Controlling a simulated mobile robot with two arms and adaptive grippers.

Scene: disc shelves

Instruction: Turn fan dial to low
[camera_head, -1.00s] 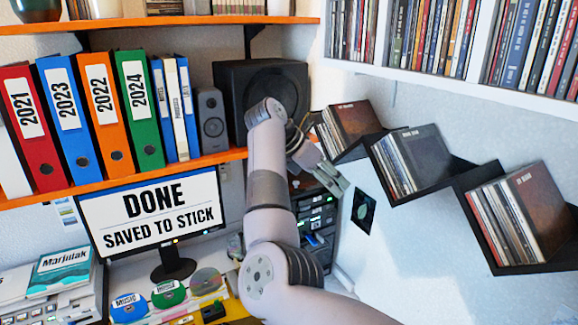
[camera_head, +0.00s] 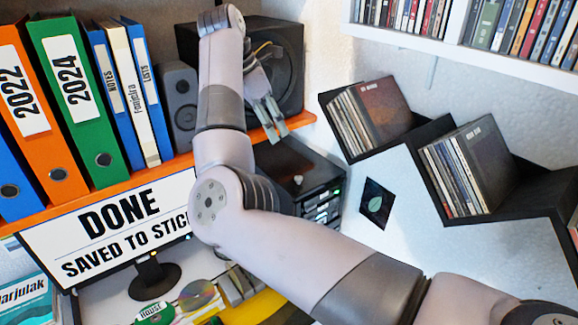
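I cannot pick out a fan or a dial with certainty. A dark square plate (camera_head: 376,203) with a pale leaf-like mark is on the wall right of centre; I cannot tell whether it is a control. My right gripper (camera_head: 273,133) is in front of the black speaker and the orange shelf edge, fingers pointing down, left of and above the plate. No object shows between its fingers, but how far they are apart is unclear. My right arm crosses the lower middle and hides part of the desk. My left gripper is out of view.
A black speaker (camera_head: 285,50) and binders stand on the orange shelf (camera_head: 300,121). Below is a dark equipment rack (camera_head: 322,205). The monitor (camera_head: 110,225) is at left. A black zigzag shelf (camera_head: 520,205) holds discs at right. Bare wall surrounds the plate.

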